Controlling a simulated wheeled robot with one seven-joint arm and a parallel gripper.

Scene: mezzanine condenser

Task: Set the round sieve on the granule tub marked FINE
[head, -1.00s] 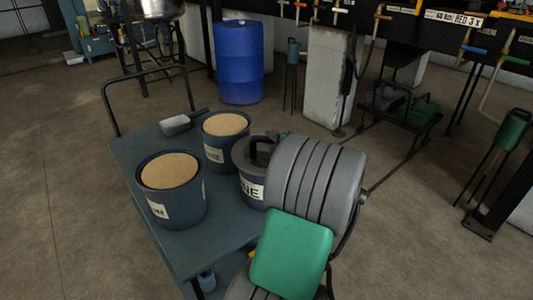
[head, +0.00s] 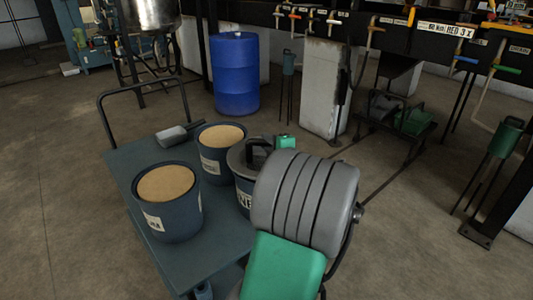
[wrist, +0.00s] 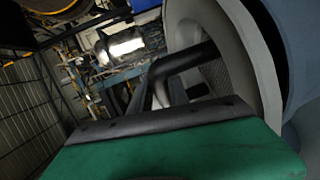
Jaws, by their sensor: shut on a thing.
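The round sieve (head: 238,158) is a grey ring with a dark handle. In the head view it lies over the mouth of a dark blue tub (head: 241,184) whose partly covered label ends in "NE". I cannot tell whether the sieve rests on the rim or hangs just above it. My gripper (head: 274,146), green and mostly hidden behind my arm, is shut on the sieve's handle. In the wrist view the dark handle (wrist: 190,60) runs from my gripper to the grey ring and mesh (wrist: 215,76). A blue surface shows at the right edge.
Two other blue tubs with tan granules, one at the front (head: 168,208) and one behind (head: 219,160), stand on the blue-grey cart (head: 125,170). A grey scoop (head: 172,135) lies at the cart's back. A blue drum (head: 236,75) stands behind on the floor.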

